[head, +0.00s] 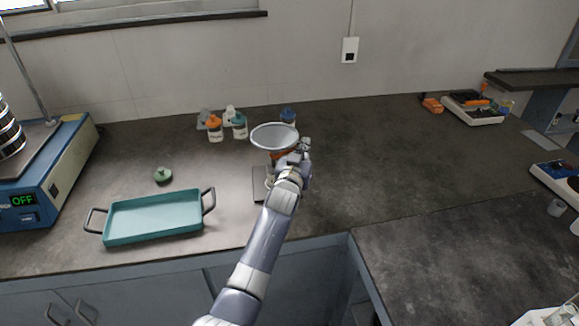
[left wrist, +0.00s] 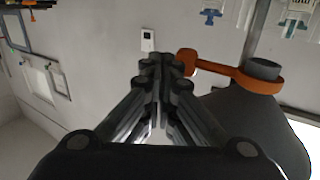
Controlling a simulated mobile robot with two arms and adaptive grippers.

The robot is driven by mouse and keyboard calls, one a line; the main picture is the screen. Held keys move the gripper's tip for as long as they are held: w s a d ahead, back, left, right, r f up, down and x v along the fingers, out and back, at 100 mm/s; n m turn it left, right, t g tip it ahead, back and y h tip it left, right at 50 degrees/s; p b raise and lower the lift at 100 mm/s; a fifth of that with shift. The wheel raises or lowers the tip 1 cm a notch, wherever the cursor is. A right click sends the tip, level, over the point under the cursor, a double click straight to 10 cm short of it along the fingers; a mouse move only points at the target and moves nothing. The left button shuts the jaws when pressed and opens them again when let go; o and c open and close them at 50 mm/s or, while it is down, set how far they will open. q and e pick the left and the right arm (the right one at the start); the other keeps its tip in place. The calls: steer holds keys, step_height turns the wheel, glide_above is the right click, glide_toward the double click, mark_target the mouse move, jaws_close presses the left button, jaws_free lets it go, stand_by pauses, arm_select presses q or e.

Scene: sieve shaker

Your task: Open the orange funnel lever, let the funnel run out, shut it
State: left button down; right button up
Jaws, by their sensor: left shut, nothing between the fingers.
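The funnel (head: 274,136) is a grey-white cone with a wide round rim, standing over the back of the bench in the head view. In the left wrist view the funnel (left wrist: 250,115) is a dark cone at the right. Its orange lever (left wrist: 215,68) wraps the narrow outlet and sticks out to the left, ending in a round knob. My left gripper (head: 304,148) is just right of the funnel in the head view. In the left wrist view the left gripper (left wrist: 160,72) is shut and empty, its fingertips just left of the lever's knob. Contact cannot be told. My right gripper is not in view.
A teal tray (head: 153,218) with two handles lies left of my arm, with a green lid-like piece (head: 162,175) behind it. Several small bottles (head: 215,128) stand behind, left of the funnel. A blue sieve shaker (head: 45,190) reads OFF.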

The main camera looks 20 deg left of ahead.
arm_select(q)
steer(key=s, duration=1.1)
steer(key=shift+s+d+r, duration=0.25)
steer(key=shift+s+d, duration=0.1)
steer(key=shift+s, duration=0.05)
stand_by(0.3)
